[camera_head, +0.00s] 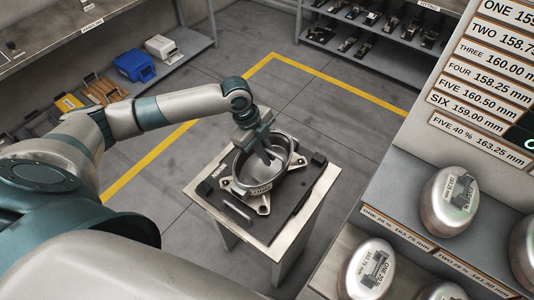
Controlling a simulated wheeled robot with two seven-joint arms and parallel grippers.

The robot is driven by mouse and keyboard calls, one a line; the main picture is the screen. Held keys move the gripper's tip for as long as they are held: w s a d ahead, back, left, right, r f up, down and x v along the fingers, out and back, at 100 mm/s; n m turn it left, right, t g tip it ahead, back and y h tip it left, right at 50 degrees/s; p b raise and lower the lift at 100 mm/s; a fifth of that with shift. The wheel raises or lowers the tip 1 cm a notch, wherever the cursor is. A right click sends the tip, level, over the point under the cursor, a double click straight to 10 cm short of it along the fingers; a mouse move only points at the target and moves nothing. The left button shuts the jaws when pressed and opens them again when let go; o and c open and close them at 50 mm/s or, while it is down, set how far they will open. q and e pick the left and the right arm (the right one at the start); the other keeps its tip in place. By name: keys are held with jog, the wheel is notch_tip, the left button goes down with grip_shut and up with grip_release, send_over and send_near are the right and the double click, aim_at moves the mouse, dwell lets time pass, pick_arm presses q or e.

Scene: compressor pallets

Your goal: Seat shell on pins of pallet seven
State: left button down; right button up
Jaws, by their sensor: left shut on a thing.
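The shell (258,188) is a round, open grey metal bowl with a dark rim and a small printed label on its front. It is over the black pallet plate (270,225), which lies on a pale stand. Pale metal feet spread out beneath the shell. My left gripper (266,157) reaches down from the back, with a finger inside the shell, and is shut on the shell's far wall. The pins are hidden under the shell, and I cannot tell whether it rests on them. My right gripper is not in view.
A shelf with several domed metal shells (447,205) and size labels stands at the right. A rack (383,32) of dark parts is at the back. A blue box (134,65) sits on the left shelf. The floor around the stand is clear inside a yellow line (325,75).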

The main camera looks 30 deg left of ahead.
pick_arm(q)
jog(key=shift+w+f, duration=0.1)
jog(key=shift+f, duration=0.4)
jog(key=c, duration=1.8)
grip_release()
jog(key=shift+s+f, duration=0.2)
jog(key=shift+s, duration=0.05)
jog(key=shift+w+a+r+b, duration=0.1)
jog(key=shift+a+r+b, duration=0.05)
jog(key=shift+r+b, duration=0.3)
jog(key=b+v, duration=0.4)
jog(key=v, duration=1.2)
jog(key=shift+r+b, duration=0.3)
jog(key=shift+r, duration=0.1)
